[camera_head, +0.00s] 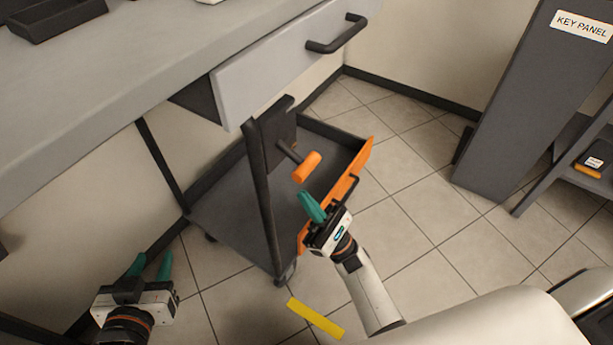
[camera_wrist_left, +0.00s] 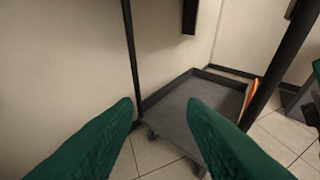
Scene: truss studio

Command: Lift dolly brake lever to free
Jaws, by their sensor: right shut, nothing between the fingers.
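The dolly (camera_head: 235,205) is a low dark grey tray on casters with an orange strip (camera_head: 354,170) along its right edge. It also shows in the left wrist view (camera_wrist_left: 180,112). The brake lever (camera_head: 306,168) has an orange grip on a dark rod, which comes from a dark block (camera_head: 277,125) and slopes down to the right. My right gripper (camera_head: 307,198) is shut and empty, with its green fingertips just below the lever grip in the head view; I cannot tell whether they touch. My left gripper (camera_head: 150,262) is open and empty, far left of the lever.
A grey table (camera_head: 120,90) with a handled drawer (camera_head: 290,65) overhangs the dolly, and a dark table leg (camera_head: 262,200) stands in front of it. A yellow strip (camera_head: 316,318) lies on the tiles. A key panel cabinet (camera_head: 525,110) stands right; floor between is clear.

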